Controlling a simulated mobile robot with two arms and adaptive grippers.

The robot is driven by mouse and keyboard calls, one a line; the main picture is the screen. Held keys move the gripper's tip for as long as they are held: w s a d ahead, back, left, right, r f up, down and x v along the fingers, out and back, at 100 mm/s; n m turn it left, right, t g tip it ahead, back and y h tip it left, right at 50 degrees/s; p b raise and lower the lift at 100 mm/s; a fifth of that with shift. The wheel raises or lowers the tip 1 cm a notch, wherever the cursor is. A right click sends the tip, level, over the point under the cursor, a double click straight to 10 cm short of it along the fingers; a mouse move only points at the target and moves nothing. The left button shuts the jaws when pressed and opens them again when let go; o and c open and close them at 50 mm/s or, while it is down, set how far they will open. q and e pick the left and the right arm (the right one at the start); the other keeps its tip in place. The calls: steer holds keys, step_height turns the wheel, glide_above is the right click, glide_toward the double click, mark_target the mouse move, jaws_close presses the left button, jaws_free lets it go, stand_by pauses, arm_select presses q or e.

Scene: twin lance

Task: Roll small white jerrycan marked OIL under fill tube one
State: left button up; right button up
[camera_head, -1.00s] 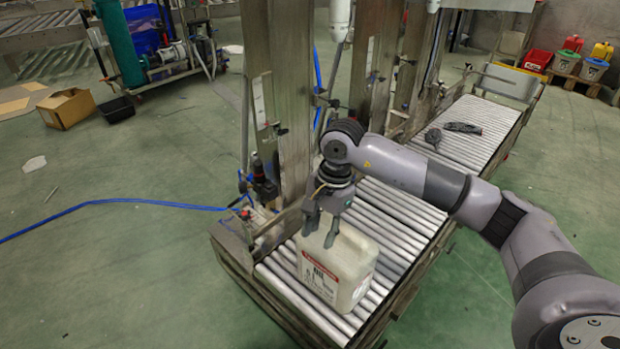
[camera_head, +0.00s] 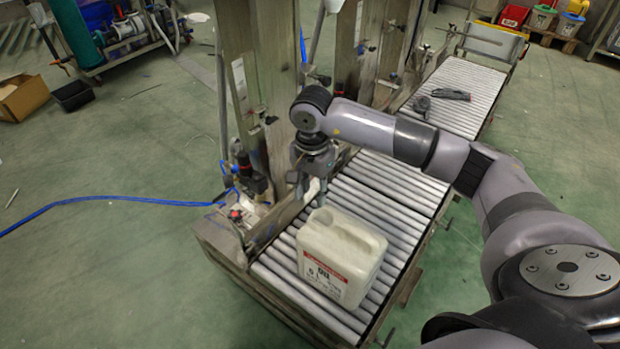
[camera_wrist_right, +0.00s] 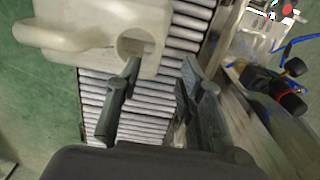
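The small white jerrycan (camera_head: 338,258), its label reading OIL in black under a red band, stands upright on the near end of the roller conveyor (camera_head: 385,205). In the right wrist view its top and handle (camera_wrist_right: 62,38) show at upper left. My right gripper (camera_head: 308,195) is at the can's far-left top edge. In the right wrist view its two fingers (camera_wrist_right: 160,78) are apart, with rollers showing between them. The left-hand finger overlaps the can's edge; I cannot tell whether it touches. A pale tube end (camera_head: 333,5) is cut off at the top; no number is readable. My left gripper is out of view.
Steel posts (camera_head: 260,90) rise along the conveyor's left side. A valve fitting (camera_head: 245,175) and a blue hose (camera_head: 110,201) are at its near-left corner. A dark tool (camera_head: 450,95) lies on the far rollers. The rollers between it and the can look clear.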

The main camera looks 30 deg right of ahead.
mark_target(311, 223)
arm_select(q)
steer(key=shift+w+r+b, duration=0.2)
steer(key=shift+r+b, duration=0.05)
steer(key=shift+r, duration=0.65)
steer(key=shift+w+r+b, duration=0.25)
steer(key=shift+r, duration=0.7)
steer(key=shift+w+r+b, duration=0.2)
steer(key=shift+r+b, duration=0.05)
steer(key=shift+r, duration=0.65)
arm_select(e)
steer(key=shift+w+f, duration=0.1)
steer(key=shift+f, duration=6.4)
steer(key=shift+c, duration=0.6)
jaws_close()
